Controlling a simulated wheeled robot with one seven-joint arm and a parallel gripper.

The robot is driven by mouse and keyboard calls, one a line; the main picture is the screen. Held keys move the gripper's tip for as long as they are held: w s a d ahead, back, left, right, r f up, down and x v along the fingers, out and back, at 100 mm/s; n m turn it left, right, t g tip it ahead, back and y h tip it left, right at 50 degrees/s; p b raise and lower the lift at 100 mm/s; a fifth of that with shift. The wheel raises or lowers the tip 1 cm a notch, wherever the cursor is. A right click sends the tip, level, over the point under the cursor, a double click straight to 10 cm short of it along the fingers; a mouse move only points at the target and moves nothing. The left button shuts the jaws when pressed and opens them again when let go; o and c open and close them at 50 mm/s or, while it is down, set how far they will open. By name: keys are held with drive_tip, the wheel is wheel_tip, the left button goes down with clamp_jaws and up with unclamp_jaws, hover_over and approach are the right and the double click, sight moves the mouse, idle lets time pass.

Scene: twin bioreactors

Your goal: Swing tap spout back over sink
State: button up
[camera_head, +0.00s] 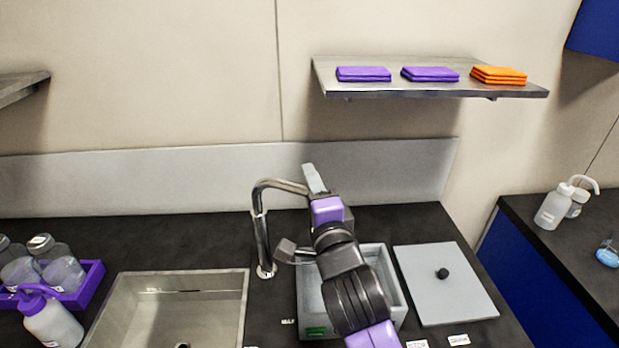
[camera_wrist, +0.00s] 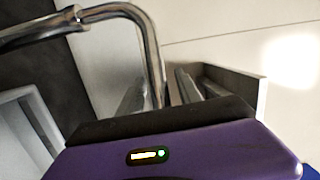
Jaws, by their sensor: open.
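The metal tap (camera_head: 262,235) stands behind the right edge of the sink (camera_head: 248,300). Its curved spout (camera_head: 283,184) points right, away from the sink and toward the grey bin side. My gripper (camera_head: 314,178) is at the spout's outer end, with its jaws open. In the wrist view, the spout (camera_wrist: 153,50) bends down close beside my gripper's fingers (camera_wrist: 190,90). Its lower end is hidden behind my gripper's body. I cannot tell whether it touches a finger. The sink's basin is empty.
A grey open bin (camera_head: 309,290) lies under my arm, right of the tap. A grey lid with a black knob (camera_head: 455,290) lies right of it. A purple rack (camera_head: 93,280) with bottles stands left of the sink. A shelf (camera_head: 430,90) with folded cloths hangs above.

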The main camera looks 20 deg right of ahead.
drive_tip(key=shift+w, duration=0.5)
drive_tip(key=shift+c, duration=0.2)
clamp_jaws()
idle(1.0)
